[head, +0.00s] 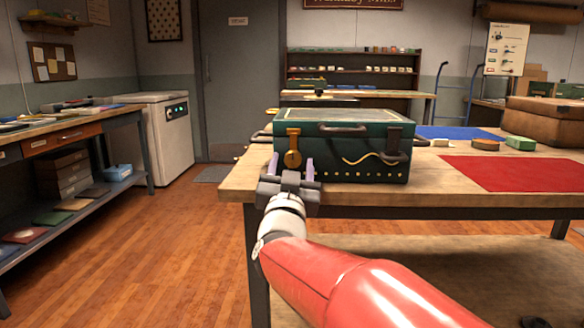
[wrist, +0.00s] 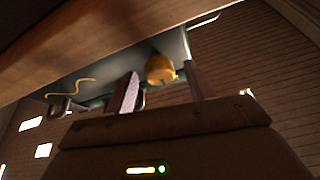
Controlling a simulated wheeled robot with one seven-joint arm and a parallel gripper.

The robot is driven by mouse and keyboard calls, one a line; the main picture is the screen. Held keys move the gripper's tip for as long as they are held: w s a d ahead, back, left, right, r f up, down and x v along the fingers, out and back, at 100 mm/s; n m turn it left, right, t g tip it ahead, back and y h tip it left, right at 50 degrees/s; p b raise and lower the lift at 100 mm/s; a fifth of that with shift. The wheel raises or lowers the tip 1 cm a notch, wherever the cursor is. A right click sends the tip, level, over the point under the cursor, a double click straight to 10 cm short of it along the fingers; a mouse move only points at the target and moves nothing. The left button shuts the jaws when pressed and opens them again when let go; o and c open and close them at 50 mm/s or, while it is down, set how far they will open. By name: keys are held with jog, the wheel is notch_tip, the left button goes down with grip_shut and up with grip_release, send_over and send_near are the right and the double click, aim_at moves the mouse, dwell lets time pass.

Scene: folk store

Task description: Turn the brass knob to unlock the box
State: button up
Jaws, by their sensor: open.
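A dark green box (head: 350,139) stands shut near the left front corner of a wooden table. The brass knob (head: 292,159) is at the left of its front face, below a brass clasp strip. The knob also shows in the wrist view (wrist: 161,69), beyond and between my fingers. My gripper (head: 291,170) is open in front of the knob, its two fingers apart to either side of it in the picture. The wrist view also shows the open fingers (wrist: 162,90). I cannot tell whether either finger touches the knob.
The wooden table (head: 430,190) holds a red mat (head: 515,173), a blue mat (head: 455,132), a green block (head: 520,143) and a brown case (head: 545,119) to the right of the box. Its front edge lies close under my gripper. Open floor (head: 190,240) lies to the left.

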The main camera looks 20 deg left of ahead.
jog(key=c, duration=1)
jog(key=shift+f+m, duration=0.1)
jog(key=shift+m, duration=0.2)
jog(key=m+h+b, duration=0.1)
jog(key=m+h, duration=0.2)
jog(key=m, duration=0.1)
jog(key=shift+a+m+b, duration=0.1)
jog(key=shift+m+b, duration=0.3)
jog(key=m+h, duration=0.1)
jog(key=m, duration=0.2)
jog(key=m+g+h, duration=0.1)
jog(key=m, duration=0.2)
jog(key=shift+a+r+h, duration=0.15)
jog(key=shift+r+h, duration=0.05)
jog(key=shift+h, duration=0.1)
jog(key=m, duration=0.2)
jog(key=m+g+h, duration=0.1)
jog(key=m, duration=0.2)
jog(key=shift+s+a+r+m+g+p, duration=0.1)
jog(key=shift+a+r+m+g+p, duration=0.1)
jog(key=shift+m+g+p, duration=0.15)
jog(key=m+g, duration=0.1)
jog(key=m, duration=0.1)
jog(key=m+p, duration=0.1)
jog(key=m, duration=0.1)
jog(key=shift+r+m+g+h, duration=0.1)
jog(key=shift+m+g+h, duration=0.25)
jog(key=shift+h, duration=0.05)
